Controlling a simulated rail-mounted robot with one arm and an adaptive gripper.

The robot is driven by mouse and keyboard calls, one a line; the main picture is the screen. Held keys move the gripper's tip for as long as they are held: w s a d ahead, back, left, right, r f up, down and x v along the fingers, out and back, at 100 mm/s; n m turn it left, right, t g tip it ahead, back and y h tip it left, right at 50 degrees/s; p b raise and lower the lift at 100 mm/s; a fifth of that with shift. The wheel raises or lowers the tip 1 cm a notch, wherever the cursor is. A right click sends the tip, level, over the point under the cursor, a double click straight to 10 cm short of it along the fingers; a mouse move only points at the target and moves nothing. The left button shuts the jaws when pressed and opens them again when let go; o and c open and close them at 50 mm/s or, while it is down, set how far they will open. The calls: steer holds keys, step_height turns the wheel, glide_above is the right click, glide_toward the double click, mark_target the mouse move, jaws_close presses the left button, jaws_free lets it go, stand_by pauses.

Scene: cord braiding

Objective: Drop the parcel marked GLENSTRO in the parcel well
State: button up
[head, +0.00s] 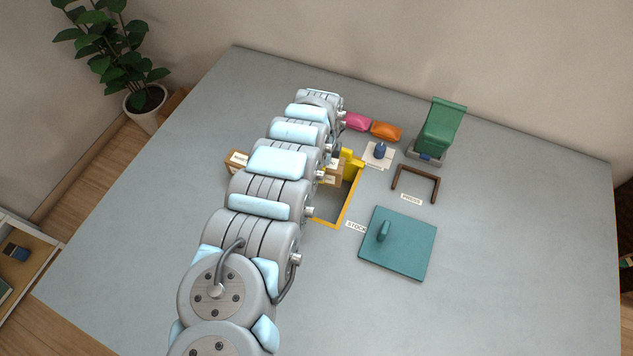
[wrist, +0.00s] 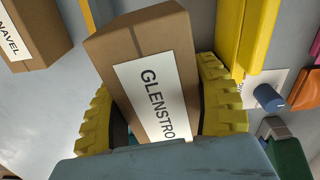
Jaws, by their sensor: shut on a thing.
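The parcel marked GLENSTRO (wrist: 130,45) is a brown box with a white label, between the yellow fingers of my gripper (wrist: 160,90) in the wrist view. My gripper is shut on it. In the head view, part of a brown box (head: 334,174) shows beside my arm, which hides most of my gripper. The parcel well (head: 345,214) is a yellow-framed opening right of my arm; its left part is hidden. Yellow bars (wrist: 243,35) show right of the parcel in the wrist view. I cannot tell the parcel's height over the well.
Another brown parcel, marked NAVEL (wrist: 35,35), stands left of the held one. A teal lid-like plate with a handle (head: 405,255), a brown bracket (head: 416,172), a blue knob (head: 380,150), a green device (head: 440,130) and pink (head: 357,121) and orange (head: 386,131) pouches lie to the right.

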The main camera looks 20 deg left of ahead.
steer(key=shift+m, duration=0.7)
steer(key=f, duration=0.1)
steer(key=s+f, duration=0.1)
steer(key=a+f, duration=0.1)
steer(key=shift+s+f+b, duration=0.25)
steer(key=shift+f+b, duration=0.05)
steer(key=shift+f, duration=0.05)
steer(key=shift+a+f, duration=0.15)
steer(key=shift+f, duration=0.15)
step_height(320, 180, down, 17)
steer(key=b, duration=1.4)
steer(key=shift+f, duration=0.1)
steer(key=o, duration=1.3)
steer(key=shift+r, duration=6.05)
